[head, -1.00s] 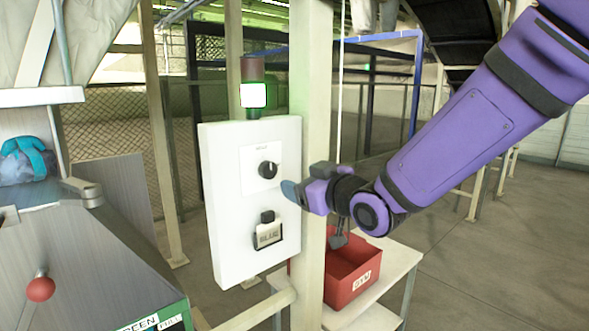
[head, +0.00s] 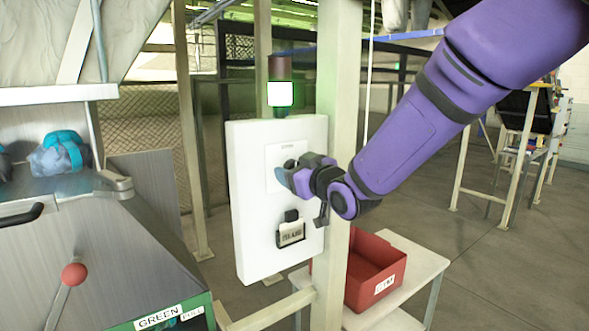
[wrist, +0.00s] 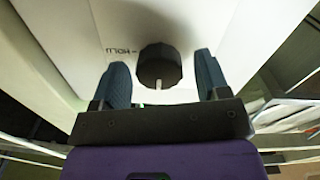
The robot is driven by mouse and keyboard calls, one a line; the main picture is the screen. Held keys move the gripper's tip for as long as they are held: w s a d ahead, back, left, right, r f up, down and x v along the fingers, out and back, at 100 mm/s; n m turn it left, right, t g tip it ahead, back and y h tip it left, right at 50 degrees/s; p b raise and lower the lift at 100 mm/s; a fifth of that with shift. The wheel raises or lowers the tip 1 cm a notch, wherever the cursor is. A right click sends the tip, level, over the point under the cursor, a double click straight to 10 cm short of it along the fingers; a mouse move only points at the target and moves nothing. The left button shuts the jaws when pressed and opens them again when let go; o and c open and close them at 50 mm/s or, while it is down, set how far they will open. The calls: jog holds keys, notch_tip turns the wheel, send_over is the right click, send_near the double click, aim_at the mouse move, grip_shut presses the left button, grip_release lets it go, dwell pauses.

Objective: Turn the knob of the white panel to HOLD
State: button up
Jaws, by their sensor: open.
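The white panel (head: 250,215) stands upright on a post in the head view. Its black knob (head: 290,164) is on the upper part, partly hidden by my gripper (head: 284,177). In the wrist view the dark knob (wrist: 160,68) shows with a pale pointer mark on its rim. It lies between the two open blue fingertips of my gripper (wrist: 162,85), with a gap on each side. Small lettering (wrist: 120,50) is printed beside the knob, too small to read surely. Which setting the pointer marks is unclear.
A black holder with a label (head: 290,232) is lower on the panel. A red bin (head: 375,270) sits on a white table at right. A red-knobbed lever (head: 74,274) is at left.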

jog(key=shift+w+a, duration=0.15)
jog(key=shift+w, duration=0.1)
jog(key=c, duration=0.9)
jog(key=shift+c, duration=0.2)
